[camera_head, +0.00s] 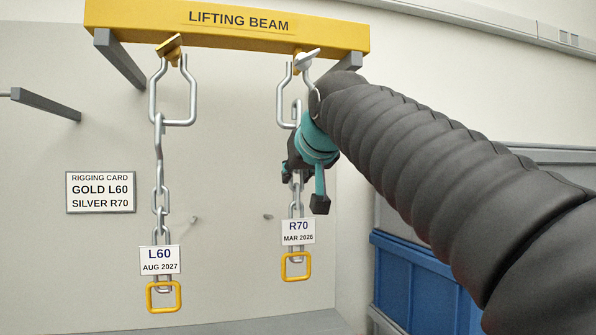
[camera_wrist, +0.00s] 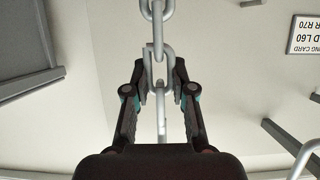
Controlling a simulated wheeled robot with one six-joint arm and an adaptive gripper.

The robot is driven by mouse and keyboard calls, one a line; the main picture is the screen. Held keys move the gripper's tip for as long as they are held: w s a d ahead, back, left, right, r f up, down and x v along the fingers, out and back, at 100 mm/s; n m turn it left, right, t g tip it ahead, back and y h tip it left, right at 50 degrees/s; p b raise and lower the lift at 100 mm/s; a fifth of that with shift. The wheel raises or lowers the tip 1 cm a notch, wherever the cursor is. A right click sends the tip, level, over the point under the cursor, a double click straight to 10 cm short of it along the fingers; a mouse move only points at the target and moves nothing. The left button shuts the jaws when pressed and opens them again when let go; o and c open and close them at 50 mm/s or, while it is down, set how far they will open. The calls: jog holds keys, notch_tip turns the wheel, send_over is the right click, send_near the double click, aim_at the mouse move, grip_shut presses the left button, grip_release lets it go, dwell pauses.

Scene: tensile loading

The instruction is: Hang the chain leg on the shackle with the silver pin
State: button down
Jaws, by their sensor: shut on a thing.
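The shackle with the silver pin (camera_head: 306,59) hangs under the right end of the lifting beam; its bow (camera_head: 281,98) is partly behind my arm. My gripper (camera_head: 297,168) is just below this bow, shut on a chain leg (camera_head: 296,201) tagged R70 MAR 2026 (camera_head: 298,232). The chain's upper link overlaps the bow's lower end; I cannot tell whether it is hooked on or in front. In the wrist view the gripper (camera_wrist: 160,88) has a finger on each side of a grey chain link (camera_wrist: 160,100). A yellow ring (camera_head: 296,278) hangs at the leg's bottom.
The yellow lifting beam (camera_head: 150,24) spans the top. A gold-pin shackle (camera_head: 152,95) carries another chain leg (camera_head: 158,190) tagged L60 (camera_head: 160,262) at left. A rigging card (camera_head: 100,210) reads GOLD L60, SILVER R70. A blue bin (camera_head: 410,280) stands lower right.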

jog(key=shift+f+b, duration=0.95)
jog(key=shift+f, duration=0.35)
